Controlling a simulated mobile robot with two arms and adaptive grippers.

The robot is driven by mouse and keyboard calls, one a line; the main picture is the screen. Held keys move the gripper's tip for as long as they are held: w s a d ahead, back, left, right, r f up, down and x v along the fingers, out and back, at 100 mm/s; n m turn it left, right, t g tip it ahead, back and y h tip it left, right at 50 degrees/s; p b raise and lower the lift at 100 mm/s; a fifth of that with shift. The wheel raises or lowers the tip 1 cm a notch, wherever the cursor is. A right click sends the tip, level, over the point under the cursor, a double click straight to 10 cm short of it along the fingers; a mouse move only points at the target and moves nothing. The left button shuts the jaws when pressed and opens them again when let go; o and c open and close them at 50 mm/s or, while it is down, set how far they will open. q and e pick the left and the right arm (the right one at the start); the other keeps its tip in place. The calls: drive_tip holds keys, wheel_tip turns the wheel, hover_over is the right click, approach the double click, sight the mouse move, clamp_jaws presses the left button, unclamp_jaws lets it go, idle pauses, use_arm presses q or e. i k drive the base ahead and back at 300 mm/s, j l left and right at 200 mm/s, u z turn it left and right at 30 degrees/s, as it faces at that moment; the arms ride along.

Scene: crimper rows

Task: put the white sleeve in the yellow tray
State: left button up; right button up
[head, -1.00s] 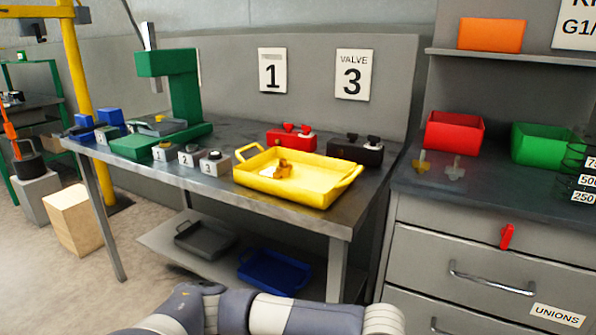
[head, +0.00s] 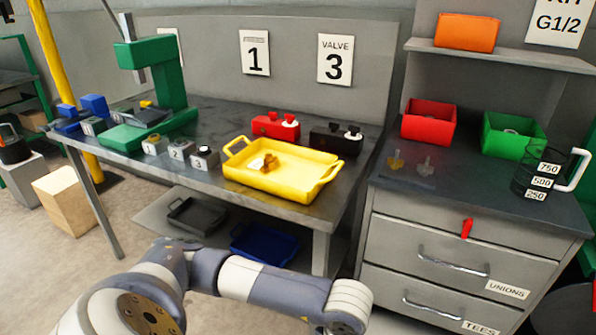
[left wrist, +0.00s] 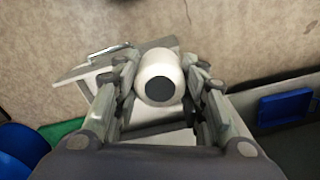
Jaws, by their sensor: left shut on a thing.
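The white sleeve (left wrist: 158,78) is a short white cylinder with a dark round end, seen in the left wrist view. My left gripper (left wrist: 163,65) is shut on it, with a finger on either side, and holds it off the floor. The yellow tray (head: 272,186) sits on the grey workbench in the head view, with a small brass-coloured fitting (head: 269,163) inside. My left arm crosses the bottom of the head view in front of the bench; its gripper and the sleeve are outside that view. My right gripper is in neither view.
Behind the tray are a red valve block (head: 276,126) and a black one (head: 335,140). Several numbered blocks and a green press (head: 172,85) stand left of it. A drawer cabinet (head: 412,231) with red and green bins is at right. A blue tray (head: 264,246) lies below the bench.

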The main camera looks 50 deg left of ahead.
sight(304, 179)
drive_tip(key=k+j+z, duration=0.1)
drive_tip(key=j+z, duration=0.2)
drive_tip(key=k+j+z, duration=0.1)
drive_tip(key=j+z, duration=0.15)
drive_tip(key=j, duration=0.25)
drive_tip(key=k+j+z, duration=0.15)
drive_tip(key=j+z, duration=0.15)
drive_tip(key=k+j, duration=0.25)
drive_tip(key=j, duration=0.2)
drive_tip(key=k+j+z, duration=0.1)
drive_tip(key=k+j, duration=0.15)
drive_tip(key=j, duration=0.25)
drive_tip(key=k+j, duration=0.25)
drive_tip(key=j, duration=0.2)
drive_tip(key=k+j+z, duration=0.1)
drive_tip(key=k+j, duration=0.15)
drive_tip(key=j, duration=0.2)
